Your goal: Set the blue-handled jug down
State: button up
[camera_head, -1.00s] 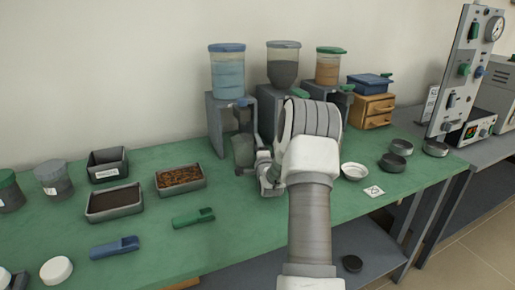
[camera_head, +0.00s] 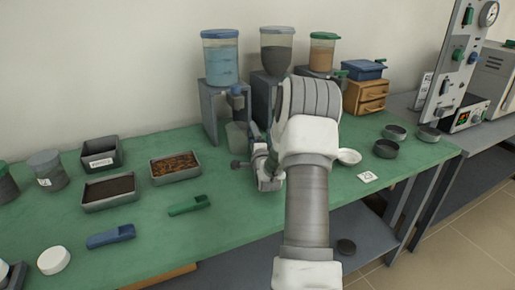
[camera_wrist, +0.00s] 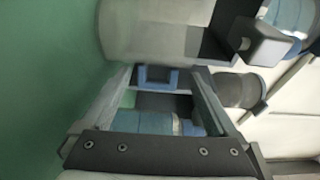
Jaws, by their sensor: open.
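The jug (camera_head: 237,137), a grey translucent vessel, stands upright under the spout of the blue-filled dispenser (camera_head: 221,60). Its lower part is partly hidden by my gripper (camera_head: 246,164), which is low over the green table just in front of it. In the wrist view the pale jug body (camera_wrist: 150,32) fills the top, with its blue handle (camera_wrist: 157,76) just below it. My gripper (camera_wrist: 160,88) is open there, with a finger on either side of the handle and gaps showing. What lies directly under the jug is hidden.
Dispensers with dark (camera_head: 278,52) and orange (camera_head: 323,54) contents stand right of the blue one, partly behind my arm. Trays and scoops lie left on the table (camera_head: 160,235). A white dish (camera_head: 349,156) and dark bowls (camera_head: 387,148) are right.

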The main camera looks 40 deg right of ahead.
jog(key=v, duration=0.8)
jog(key=shift+s+a+p, duration=0.2)
jog(key=shift+s+p, duration=0.05)
jog(key=shift+p, duration=0.15)
